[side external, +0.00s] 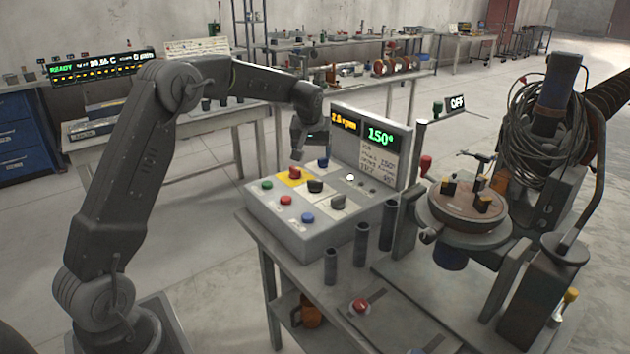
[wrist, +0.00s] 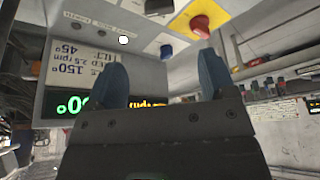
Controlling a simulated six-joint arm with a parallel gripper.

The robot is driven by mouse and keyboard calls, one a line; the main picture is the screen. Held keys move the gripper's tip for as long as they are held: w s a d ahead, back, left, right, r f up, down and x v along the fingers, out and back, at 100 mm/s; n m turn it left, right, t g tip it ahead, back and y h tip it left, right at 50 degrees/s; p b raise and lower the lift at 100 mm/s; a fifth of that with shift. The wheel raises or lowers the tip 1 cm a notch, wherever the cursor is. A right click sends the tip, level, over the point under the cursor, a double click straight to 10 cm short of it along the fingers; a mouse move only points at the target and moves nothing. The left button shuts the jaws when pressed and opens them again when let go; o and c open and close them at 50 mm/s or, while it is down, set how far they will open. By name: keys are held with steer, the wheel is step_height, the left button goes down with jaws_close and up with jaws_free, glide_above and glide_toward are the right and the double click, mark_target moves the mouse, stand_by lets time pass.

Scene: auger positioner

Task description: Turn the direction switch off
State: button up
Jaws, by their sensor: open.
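The grey control box (side external: 310,232) stands on the bench in the side view. Two black rotary knobs, a rear one (side external: 315,186) and a front one (side external: 338,201), sit on its sloped top; their labels are too small to read, so I cannot tell which is the direction switch. My gripper (side external: 297,150) is above the back left of the box, apart from both knobs. In the wrist view my gripper (wrist: 162,72) has its two blue-grey fingers spread with nothing between them. A dark knob (wrist: 158,7) is partly cut off at the top edge there.
A red mushroom button (side external: 296,172) on a yellow plate and a blue button (side external: 322,163) are close below my gripper. A display panel (side external: 372,145) rises behind the controls. A sign (side external: 457,103) reads OFF. The round positioner table (side external: 467,207) stands to the right.

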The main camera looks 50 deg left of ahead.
mark_target(315, 181)
steer(key=x, duration=1.3)
steer(key=shift+f, duration=0.2)
steer(key=c, duration=0.9)
steer(key=shift+n, duration=0.3)
steer(key=n+g, duration=0.1)
steer(key=n, duration=0.2)
steer(key=shift+w+y, duration=0.1)
steer(key=shift+y, duration=0.3)
steer(key=shift+n+g, duration=1.1)
steer(key=shift+n, duration=1.5)
steer(key=shift+y, duration=0.3)
